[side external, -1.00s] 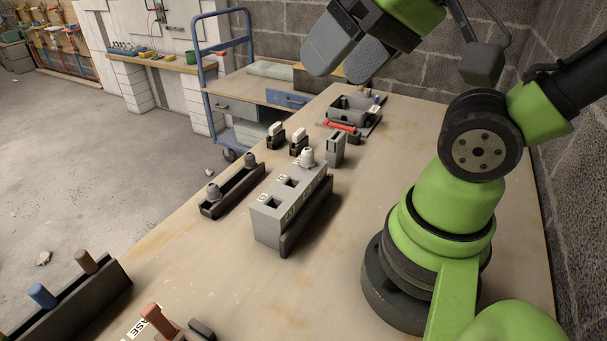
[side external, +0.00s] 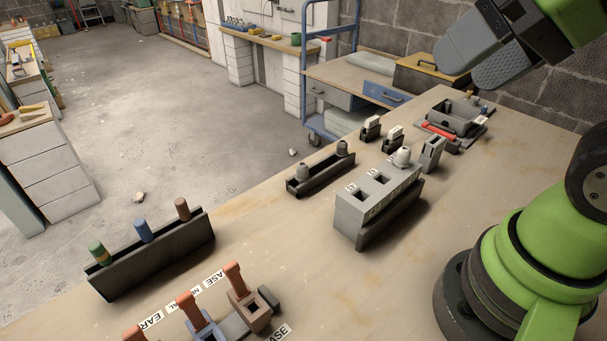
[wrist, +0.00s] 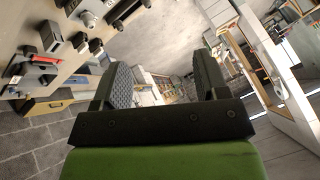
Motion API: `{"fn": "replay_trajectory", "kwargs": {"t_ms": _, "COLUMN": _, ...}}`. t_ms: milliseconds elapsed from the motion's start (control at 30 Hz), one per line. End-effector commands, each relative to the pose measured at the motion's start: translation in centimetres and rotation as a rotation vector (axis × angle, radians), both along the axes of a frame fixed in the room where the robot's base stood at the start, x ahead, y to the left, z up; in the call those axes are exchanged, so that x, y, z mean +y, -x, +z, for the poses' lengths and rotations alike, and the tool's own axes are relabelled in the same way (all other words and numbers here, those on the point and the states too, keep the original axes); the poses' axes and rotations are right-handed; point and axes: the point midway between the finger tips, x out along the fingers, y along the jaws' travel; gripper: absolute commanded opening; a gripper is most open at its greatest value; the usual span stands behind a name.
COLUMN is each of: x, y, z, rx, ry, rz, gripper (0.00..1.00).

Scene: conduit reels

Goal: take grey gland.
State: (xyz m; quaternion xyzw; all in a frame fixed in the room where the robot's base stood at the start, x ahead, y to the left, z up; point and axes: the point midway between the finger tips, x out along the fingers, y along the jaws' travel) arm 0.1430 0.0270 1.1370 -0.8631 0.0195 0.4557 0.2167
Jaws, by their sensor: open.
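Two grey glands, a nearer one (side external: 318,171) and a farther one (side external: 342,147), stand upright at the two ends of a low black tray (side external: 321,180) in the side view. A paler gland (side external: 402,157) sits at the far end of a grey block (side external: 362,216) with square openings in its top. My gripper (side external: 480,65) is high above the far part of the bench, well apart from the glands. Its padded fingers are spread with nothing between them, as the wrist view (wrist: 163,75) also shows.
A black rack (side external: 155,262) with coloured pegs and several orange-handled parts (side external: 243,300) stand at the near left. Small black-and-white parts (side external: 393,139), a grey upright piece (side external: 432,153) and a red-handled fixture (side external: 441,131) lie farther back.

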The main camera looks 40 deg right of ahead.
Motion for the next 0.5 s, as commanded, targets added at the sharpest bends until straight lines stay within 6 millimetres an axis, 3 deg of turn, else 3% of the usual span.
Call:
{"fn": "replay_trajectory", "kwargs": {"t_ms": 167, "x": 0.0, "y": 0.0, "z": 0.0, "rx": 0.0, "ry": 0.0, "rz": 0.0, "gripper": 0.67}}
{"fn": "replay_trajectory", "kwargs": {"t_ms": 267, "x": 0.0, "y": -0.1, "z": 0.0, "rx": 0.001, "ry": 0.004, "rz": 0.005, "gripper": 0.49}}
{"fn": "replay_trajectory", "kwargs": {"t_ms": 333, "x": 0.0, "y": -0.6, "z": 0.2, "rx": 0.008, "ry": 0.024, "rz": 0.029, "gripper": 0.45}}
{"fn": "replay_trajectory", "kwargs": {"t_ms": 500, "x": -0.2, "y": -4.0, "z": 0.9, "rx": 0.056, "ry": 0.165, "rz": 0.223, "gripper": 0.45}}
